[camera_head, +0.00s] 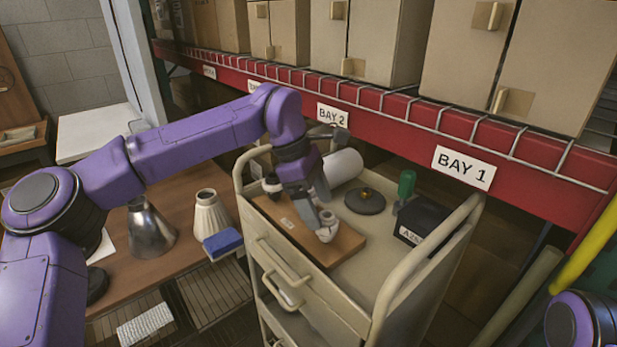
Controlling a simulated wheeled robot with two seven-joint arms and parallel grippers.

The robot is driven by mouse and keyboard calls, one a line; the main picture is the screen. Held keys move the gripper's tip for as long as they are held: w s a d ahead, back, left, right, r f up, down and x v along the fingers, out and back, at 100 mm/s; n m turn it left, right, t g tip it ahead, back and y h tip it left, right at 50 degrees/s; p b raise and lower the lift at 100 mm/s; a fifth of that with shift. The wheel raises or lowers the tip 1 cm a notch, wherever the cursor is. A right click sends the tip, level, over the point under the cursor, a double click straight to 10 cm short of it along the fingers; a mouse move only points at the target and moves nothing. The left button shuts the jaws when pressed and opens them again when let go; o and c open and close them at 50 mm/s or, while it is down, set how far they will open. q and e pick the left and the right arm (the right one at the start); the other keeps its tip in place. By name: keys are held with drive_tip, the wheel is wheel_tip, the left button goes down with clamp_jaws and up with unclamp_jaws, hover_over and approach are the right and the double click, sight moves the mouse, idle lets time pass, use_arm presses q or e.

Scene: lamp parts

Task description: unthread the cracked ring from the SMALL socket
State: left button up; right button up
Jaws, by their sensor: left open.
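A brown wooden board (345,246) lies on top of the beige cart. A small white fitting (327,226) stands near its front right end, and a dark and white fitting (272,184) stands near its back left end. I cannot tell for sure which is the small socket, and I cannot make out the cracked ring. My left gripper (316,208) points down over the board, open, with its grey fingers right at the front white fitting. I cannot tell whether they touch it. My right gripper is out of view.
The cart (378,262) also carries a white roll (343,167), a dark disc (365,201), a green bottle (405,186) and a black box (427,222). Its raised rails flank the top. A red shelf (400,120) with boxes runs behind. Lampshades (211,213) and a blue block (222,244) are on the left table.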

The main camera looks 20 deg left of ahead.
use_arm(q)
drive_tip(key=shift+x, duration=0.85)
drive_tip(key=shift+w+d+f, duration=0.1)
drive_tip(key=shift+w+f, duration=0.1)
drive_tip(key=shift+f, duration=0.1)
drive_tip(key=shift+s+d+f, duration=0.1)
drive_tip(key=shift+s, duration=0.15)
drive_tip(key=c, duration=1.3)
drive_tip(key=shift+n+t+b, duration=0.7)
drive_tip(key=shift+n+b, duration=1.1)
drive_tip(key=shift+b, duration=0.35)
drive_tip(key=shift+s+n+t+y+b, duration=0.1)
drive_tip(key=shift+n+t+y+b, duration=0.3)
drive_tip(key=shift+n+b, duration=0.85)
drive_tip(key=shift+n, duration=0.45)
